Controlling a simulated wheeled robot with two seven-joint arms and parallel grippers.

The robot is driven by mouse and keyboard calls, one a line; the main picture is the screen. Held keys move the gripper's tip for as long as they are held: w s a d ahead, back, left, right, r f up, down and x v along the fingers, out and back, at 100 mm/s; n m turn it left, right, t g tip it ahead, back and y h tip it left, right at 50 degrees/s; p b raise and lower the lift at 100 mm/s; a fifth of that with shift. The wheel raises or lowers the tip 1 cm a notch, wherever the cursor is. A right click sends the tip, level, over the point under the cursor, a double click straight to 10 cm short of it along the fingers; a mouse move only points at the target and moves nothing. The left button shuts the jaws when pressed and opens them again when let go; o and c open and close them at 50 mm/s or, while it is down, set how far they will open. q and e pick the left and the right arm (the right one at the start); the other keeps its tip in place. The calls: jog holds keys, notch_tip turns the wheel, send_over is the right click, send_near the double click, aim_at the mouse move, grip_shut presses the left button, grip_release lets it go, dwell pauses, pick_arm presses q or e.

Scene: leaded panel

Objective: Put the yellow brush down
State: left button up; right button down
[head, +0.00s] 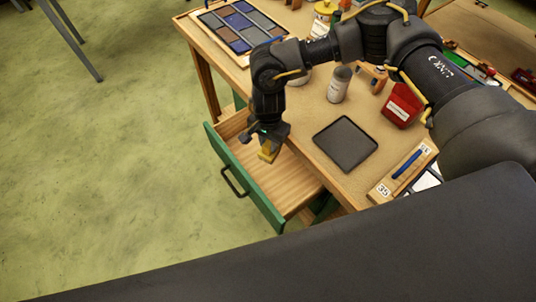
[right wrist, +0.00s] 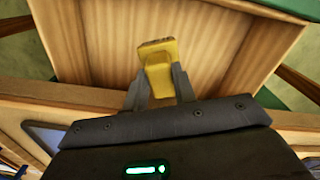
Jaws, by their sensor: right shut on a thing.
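The yellow brush (head: 267,151) is held by my right gripper (head: 264,143) above the open drawer (head: 287,180) with a green front. In the right wrist view the yellow brush (right wrist: 158,66) is between the two fingers of my right gripper (right wrist: 160,84), with the wooden drawer bottom (right wrist: 108,40) behind it. The drawer looks empty where I see it. I cannot tell how high the brush is above the drawer bottom. My left gripper is not in the head view.
On the workbench (head: 310,140) are a leaded panel (head: 243,25), a grey bottle (head: 339,85), a dark square tray (head: 345,144), a red box (head: 402,105) and a wooden block with a blue pen (head: 408,165). Green floor (head: 100,170) lies open at left.

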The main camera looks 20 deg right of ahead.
aim_at(268, 157)
notch_tip(268, 157, down, 6)
jog(key=shift+f+p, duration=0.2)
jog(key=shift+p, duration=0.3)
notch_tip(268, 157, down, 3)
jog(key=shift+p, duration=0.35)
jog(key=shift+f, duration=0.35)
jog(key=shift+f, duration=0.1)
jog(key=shift+f+b, duration=0.1)
jog(key=shift+b, duration=0.2)
jog(key=c, duration=1.1)
grip_release()
jog(key=shift+c, duration=0.2)
jog(key=shift+r, duration=0.2)
